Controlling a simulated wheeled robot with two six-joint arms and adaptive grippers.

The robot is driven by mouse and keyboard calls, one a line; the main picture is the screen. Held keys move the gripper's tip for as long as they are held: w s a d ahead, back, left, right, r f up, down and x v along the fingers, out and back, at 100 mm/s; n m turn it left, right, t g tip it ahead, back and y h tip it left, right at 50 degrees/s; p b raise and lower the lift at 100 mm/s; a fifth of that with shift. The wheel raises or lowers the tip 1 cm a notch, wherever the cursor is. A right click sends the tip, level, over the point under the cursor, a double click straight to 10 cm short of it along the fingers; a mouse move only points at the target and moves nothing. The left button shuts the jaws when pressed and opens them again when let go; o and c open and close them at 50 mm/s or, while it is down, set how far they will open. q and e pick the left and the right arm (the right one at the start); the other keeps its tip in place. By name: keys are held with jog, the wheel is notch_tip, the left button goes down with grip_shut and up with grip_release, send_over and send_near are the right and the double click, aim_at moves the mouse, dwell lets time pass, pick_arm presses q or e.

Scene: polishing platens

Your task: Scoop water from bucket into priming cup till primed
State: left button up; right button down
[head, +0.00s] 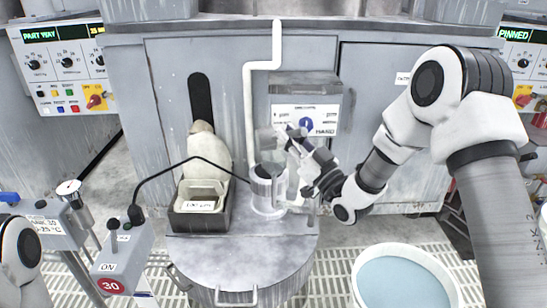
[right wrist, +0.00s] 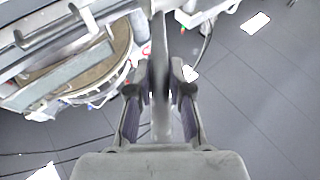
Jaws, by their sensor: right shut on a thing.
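My right gripper (head: 296,152) comes in from the right above the round metal lid in the head view. It is shut on a pale scoop (head: 268,139), which is held over the priming cup (head: 266,188). In the right wrist view, a grey bar-like handle (right wrist: 160,75) stands between the fingers (right wrist: 160,100). The cup is a clear, light cylinder standing on the lid, beside a white pipe. Whether water is in the scoop or cup I cannot tell. The white bucket (head: 357,280) with pale blue water (head: 405,278) stands at lower right. My left gripper is not in view.
A black tray (head: 190,222) with a pale bottle-like thing stands on the metal drum lid (head: 235,252), left of the cup. A black cable runs to a grey switch box (head: 122,262). A grey box (head: 305,88) hangs behind the gripper. Grating floor surrounds the bucket.

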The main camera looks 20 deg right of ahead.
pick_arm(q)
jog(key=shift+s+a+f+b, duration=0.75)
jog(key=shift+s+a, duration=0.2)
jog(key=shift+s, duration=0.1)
pick_arm(e)
jog(key=shift+d+f+m+t+h, duration=0.15)
jog(key=shift+d+m+t+h, duration=0.3)
jog(key=shift+m, duration=0.45)
jog(key=shift+d+f+m+t+h, duration=0.1)
jog(key=shift+d+m+t+h, duration=0.35)
jog(key=shift+m, duration=0.45)
